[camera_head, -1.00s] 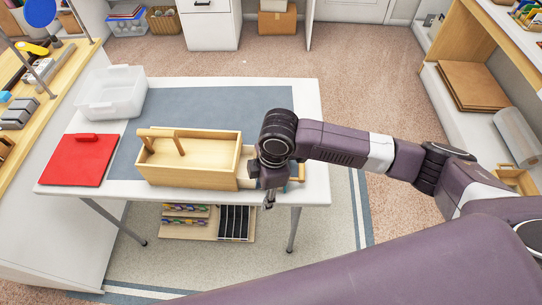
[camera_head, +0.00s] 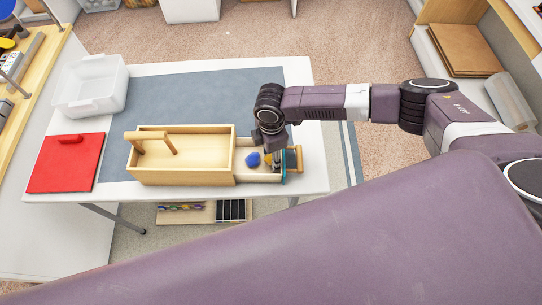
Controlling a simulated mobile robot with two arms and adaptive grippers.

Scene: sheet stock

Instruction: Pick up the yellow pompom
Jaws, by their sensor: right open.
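A wooden box (camera_head: 185,177) stands on the table with a tray-like drawer (camera_head: 243,178) open at its right end. A blue ball (camera_head: 253,159) lies in the drawer. A small orange-yellow patch shows just right of it, mostly hidden by my gripper; I cannot tell if it is the yellow pompom. My right gripper (camera_head: 274,157) points down over the right part of the drawer, open, its fingers small and partly hidden. My left gripper is not in view.
A red lidded case or board (camera_head: 66,165) lies at the table's left, with a clear plastic bin (camera_head: 92,88) behind it. The blue-grey mat (camera_head: 205,98) behind the box is bare. A wooden piece (camera_head: 294,158) sits at the drawer's right end.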

